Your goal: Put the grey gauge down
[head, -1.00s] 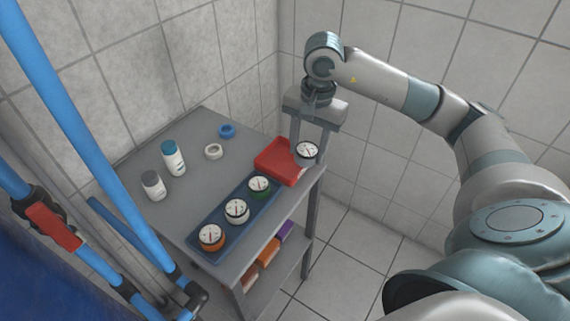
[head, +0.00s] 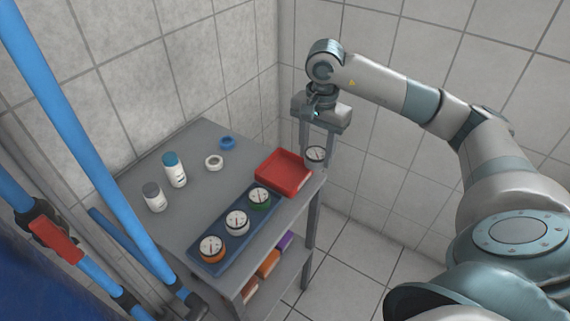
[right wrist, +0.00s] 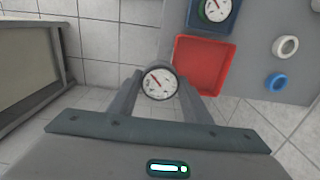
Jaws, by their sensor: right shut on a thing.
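The grey gauge (head: 316,154) has a white dial and is held in my right gripper (head: 317,150), which is shut on it. It hangs by the right back corner of the cart top, just beside the red tray (head: 283,172). In the right wrist view the gauge (right wrist: 158,83) sits between the two fingers, with the empty red tray (right wrist: 199,66) beyond it and floor tiles around it. I cannot tell whether the gauge is over the cart's edge or just off it. My left gripper is not in view.
A blue tray (head: 222,256) holds an orange gauge (head: 212,248), a white gauge (head: 237,222) and a green gauge (head: 260,198). Two bottles (head: 175,169) (head: 154,197), a white ring (head: 214,162) and a blue ring (head: 227,143) stand on the grey cart top (head: 190,215). Blue pipes (head: 95,130) run at left.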

